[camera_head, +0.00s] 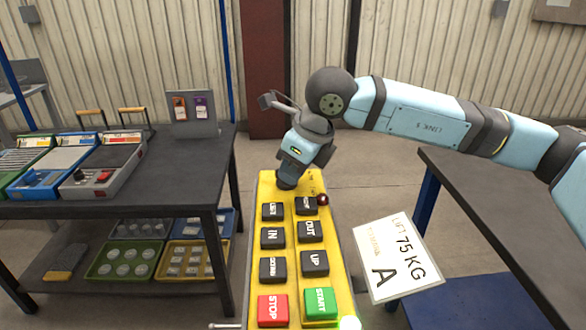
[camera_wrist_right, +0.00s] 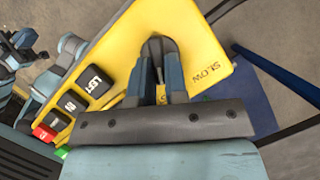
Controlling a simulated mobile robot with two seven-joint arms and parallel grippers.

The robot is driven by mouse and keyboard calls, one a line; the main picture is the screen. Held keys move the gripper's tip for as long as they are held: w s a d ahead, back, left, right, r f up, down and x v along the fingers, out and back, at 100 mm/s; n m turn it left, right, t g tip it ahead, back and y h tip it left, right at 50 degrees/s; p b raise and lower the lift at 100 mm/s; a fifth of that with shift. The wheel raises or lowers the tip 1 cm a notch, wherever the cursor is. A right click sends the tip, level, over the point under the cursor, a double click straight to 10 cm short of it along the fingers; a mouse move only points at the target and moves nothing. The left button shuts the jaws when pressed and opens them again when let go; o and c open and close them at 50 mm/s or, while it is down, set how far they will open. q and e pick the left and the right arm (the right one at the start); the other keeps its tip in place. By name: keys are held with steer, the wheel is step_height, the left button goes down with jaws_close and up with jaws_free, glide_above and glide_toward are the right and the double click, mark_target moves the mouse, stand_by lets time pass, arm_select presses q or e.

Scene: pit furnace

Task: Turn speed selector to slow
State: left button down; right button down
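The yellow control pendant (camera_head: 290,235) stands in the middle of the head view, with black buttons, a red STOP and a green START. My right gripper (camera_head: 288,180) is over its far end, pointing down. In the right wrist view, the fingers of my right gripper (camera_wrist_right: 159,70) are on both sides of the dark speed selector (camera_wrist_right: 158,46) and appear closed on it. The SLOW label (camera_wrist_right: 205,75) is printed on the yellow face to the right of the fingers. The gripper hides most of the selector in the head view. My left gripper is not in view.
A white card (camera_head: 397,258) reading "LIFT 75 KG" is beside the pendant on the right. A dark table (camera_head: 180,185) with control boxes and trays stands at the left. Another dark table (camera_head: 500,220) is at the right. Open floor lies behind the pendant.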

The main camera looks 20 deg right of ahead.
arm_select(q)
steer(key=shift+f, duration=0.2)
arm_select(e)
steer(key=shift+n, duration=0.4)
steer(key=shift+d+f+n+g, duration=0.1)
steer(key=shift+n+g, duration=0.2)
steer(key=shift+w+n+g+y, duration=0.2)
steer(key=shift+n+g+y, duration=0.2)
steer(key=shift+n, duration=0.8)
steer(key=shift+n+g, duration=0.3)
steer(key=shift+n, duration=0.6)
steer(key=shift+w+d+n+g+y, duration=0.1)
steer(key=shift+w+n+g+y, duration=0.15)
steer(key=shift+n, duration=0.65)
steer(key=n+g, duration=0.1)
steer(key=n, duration=0.2)
steer(key=shift+w+g, duration=0.15)
steer(key=shift+g, duration=0.2)
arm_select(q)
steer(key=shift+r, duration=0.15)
arm_select(e)
steer(key=shift+n, duration=0.7)
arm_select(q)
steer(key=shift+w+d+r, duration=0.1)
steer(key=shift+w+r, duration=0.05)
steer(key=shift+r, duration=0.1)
